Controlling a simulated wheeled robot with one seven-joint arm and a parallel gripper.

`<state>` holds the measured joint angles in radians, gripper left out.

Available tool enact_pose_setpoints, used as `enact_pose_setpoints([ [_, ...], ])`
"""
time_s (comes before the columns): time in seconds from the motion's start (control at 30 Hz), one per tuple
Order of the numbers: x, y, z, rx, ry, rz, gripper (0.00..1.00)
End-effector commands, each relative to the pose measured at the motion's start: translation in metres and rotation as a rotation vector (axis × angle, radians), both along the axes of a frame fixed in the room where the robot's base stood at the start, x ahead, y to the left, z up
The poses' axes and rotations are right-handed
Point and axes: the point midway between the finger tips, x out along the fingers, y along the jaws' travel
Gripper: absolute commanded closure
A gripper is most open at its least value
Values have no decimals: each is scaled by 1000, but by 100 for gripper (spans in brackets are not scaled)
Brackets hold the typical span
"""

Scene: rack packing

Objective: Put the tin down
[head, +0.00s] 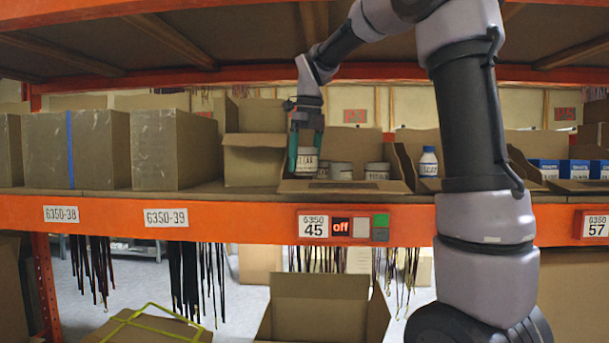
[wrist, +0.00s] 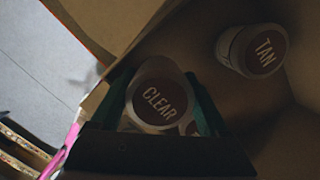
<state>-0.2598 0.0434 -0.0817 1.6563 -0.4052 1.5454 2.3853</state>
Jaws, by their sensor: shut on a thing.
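The tin is white with a brown lid marked CLEAR (wrist: 160,102) in the wrist view. It also shows in the head view (head: 307,162), upright at the front left of an open cardboard box (head: 345,187) on the shelf. My gripper (head: 306,148) comes from above with its green fingers on both sides of the tin, shut on it. Whether the tin's base touches the box floor I cannot tell.
More white tins (head: 377,171) stand in the same box at right. A white bottle with a blue cap (head: 428,162) stands in the box to the right. The orange shelf beam (head: 250,213) runs along the front.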

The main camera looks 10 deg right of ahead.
Motion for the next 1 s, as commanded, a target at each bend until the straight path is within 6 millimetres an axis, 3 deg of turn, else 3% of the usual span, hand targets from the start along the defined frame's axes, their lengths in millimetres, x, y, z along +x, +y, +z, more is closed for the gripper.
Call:
enact_pose_setpoints([
  [0.23,2,-1,-33,0,2,0,93],
  [0.63,2,-1,-38,0,1,0,93],
  [0.67,2,-1,-39,0,1,0,18],
  [0.7,2,-1,-38,0,1,0,2],
  [1.0,3,-1,-36,0,0,0,0],
])
